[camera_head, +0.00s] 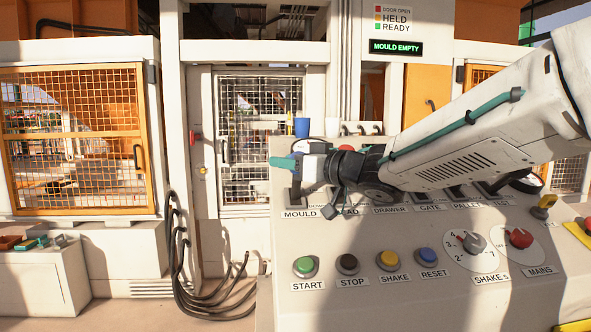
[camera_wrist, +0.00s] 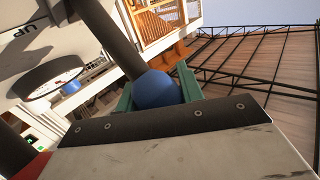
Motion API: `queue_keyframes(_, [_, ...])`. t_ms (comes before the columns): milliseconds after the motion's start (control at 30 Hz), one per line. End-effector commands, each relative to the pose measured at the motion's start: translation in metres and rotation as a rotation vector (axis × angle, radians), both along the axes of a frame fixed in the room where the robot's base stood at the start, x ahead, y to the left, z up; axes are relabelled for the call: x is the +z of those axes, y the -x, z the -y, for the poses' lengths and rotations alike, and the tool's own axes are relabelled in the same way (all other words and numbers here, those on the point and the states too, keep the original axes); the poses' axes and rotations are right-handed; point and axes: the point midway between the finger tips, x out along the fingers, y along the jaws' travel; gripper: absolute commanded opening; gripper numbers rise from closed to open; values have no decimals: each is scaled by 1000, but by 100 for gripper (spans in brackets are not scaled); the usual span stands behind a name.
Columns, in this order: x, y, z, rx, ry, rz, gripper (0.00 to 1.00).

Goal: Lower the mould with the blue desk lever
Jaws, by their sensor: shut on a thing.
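The blue lever's round knob (camera_wrist: 157,90) sits between the two teal fingers of my gripper (camera_wrist: 156,92) in the wrist view. The gripper is shut on it. The lever's dark shaft (camera_wrist: 118,42) runs from the knob towards the panel. In the head view my gripper (camera_head: 298,158) is over the left end of the desk, above the MOULD label (camera_head: 300,214), and hides much of the lever. A green-lit display (camera_head: 395,47) reads MOULD EMPTY. The mould itself cannot be made out behind the mesh door (camera_head: 260,135).
The desk (camera_head: 400,300) carries START, STOP, SHAKE and RESET buttons, two dials and a row of other levers under my arm. A blue cup (camera_head: 301,127) and a white cup (camera_head: 331,127) stand behind my gripper. Black cables (camera_head: 185,265) hang left of the desk.

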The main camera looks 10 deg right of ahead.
Motion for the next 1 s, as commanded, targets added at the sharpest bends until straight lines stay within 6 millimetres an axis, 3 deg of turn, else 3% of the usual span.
queue_keyframes(133, [-4,-1,2,-7,4,-7,0])
queue_keyframes(167, [-4,-1,3,-8,4,-8,43])
queue_keyframes(200, [-4,-1,3,-7,3,-7,54])
queue_keyframes(233, [-4,-1,3,-7,4,-7,59])
queue_keyframes(567, [-2,2,3,-4,2,-4,59])
queue_keyframes(1000, [-2,47,52,-7,2,-4,59])
